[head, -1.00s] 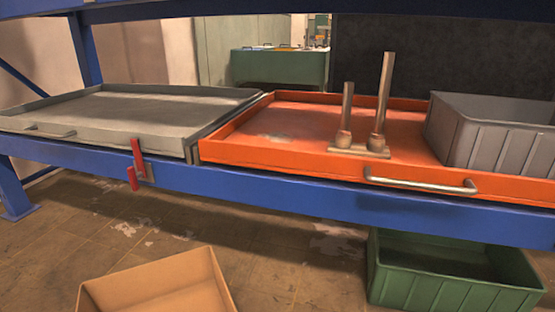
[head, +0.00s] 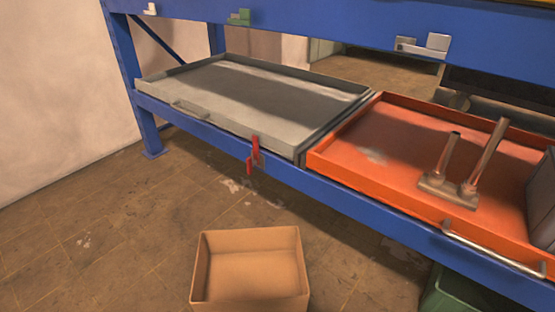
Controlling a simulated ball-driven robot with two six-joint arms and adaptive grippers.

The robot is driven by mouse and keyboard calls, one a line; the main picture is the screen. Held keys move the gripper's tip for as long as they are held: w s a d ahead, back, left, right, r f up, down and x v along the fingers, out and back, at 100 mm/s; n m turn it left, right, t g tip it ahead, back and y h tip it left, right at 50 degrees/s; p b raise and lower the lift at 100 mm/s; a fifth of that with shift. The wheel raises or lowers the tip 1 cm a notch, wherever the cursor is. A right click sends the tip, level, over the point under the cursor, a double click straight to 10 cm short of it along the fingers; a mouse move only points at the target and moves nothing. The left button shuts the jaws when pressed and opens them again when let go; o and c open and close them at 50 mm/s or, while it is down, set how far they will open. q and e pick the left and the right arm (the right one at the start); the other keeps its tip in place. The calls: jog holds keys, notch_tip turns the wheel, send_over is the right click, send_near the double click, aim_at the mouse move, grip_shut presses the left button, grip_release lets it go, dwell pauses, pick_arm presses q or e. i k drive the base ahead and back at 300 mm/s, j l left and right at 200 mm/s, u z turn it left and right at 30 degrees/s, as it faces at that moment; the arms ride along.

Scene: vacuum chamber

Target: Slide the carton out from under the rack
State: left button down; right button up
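The carton (head: 250,289) is an open-topped brown cardboard box on the floor, low in the middle of the head view. It looks empty inside. It stands in front of the blue rack (head: 205,128), with bare floor showing between it and the rack's front beam in the picture. Its bottom edge is at or near the lower picture edge. Neither of my grippers is in view.
A grey tray (head: 240,95) and an orange tray (head: 375,150) with two upright metal posts rest on the rack. A red latch (head: 255,152) hangs on the beam. A green bin (head: 460,295) is low at right. Floor at left (head: 90,235) is clear.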

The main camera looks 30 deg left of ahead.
aim_at(262, 269)
jog(key=u, duration=1.1)
